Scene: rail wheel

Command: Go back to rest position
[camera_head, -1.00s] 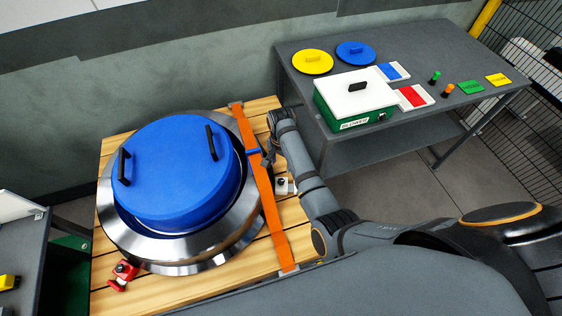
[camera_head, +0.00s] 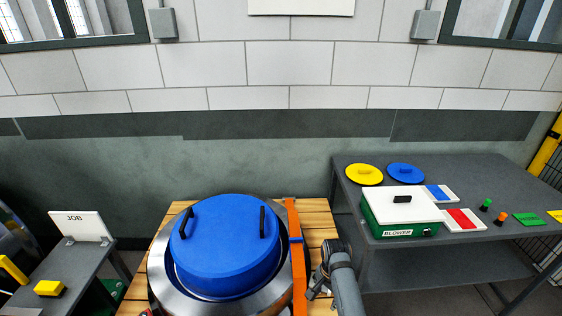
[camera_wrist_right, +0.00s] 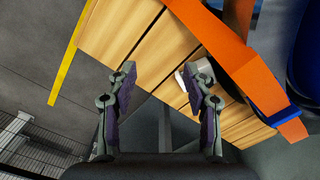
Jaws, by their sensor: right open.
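My right gripper (camera_head: 319,284) is at the right side of the wooden pallet in the head view, close to the orange strap (camera_head: 295,245). In the right wrist view its two fingers (camera_wrist_right: 162,92) are apart with nothing held between them. A small whitish fitting (camera_wrist_right: 192,76) shows behind the right-hand finger. The rail wheel (camera_head: 166,292) lies on the pallet (camera_head: 322,222) with a blue round cover (camera_head: 226,245) on it. The cover has two black handles. My left gripper is not in view.
A grey table (camera_head: 450,175) at the right holds a green BLOWER case (camera_head: 390,228), a yellow lid (camera_head: 364,174), a blue lid (camera_head: 406,172) and small parts. A grey stand (camera_head: 75,265) with a JOB sign (camera_head: 82,226) is at the left. A tiled wall is behind.

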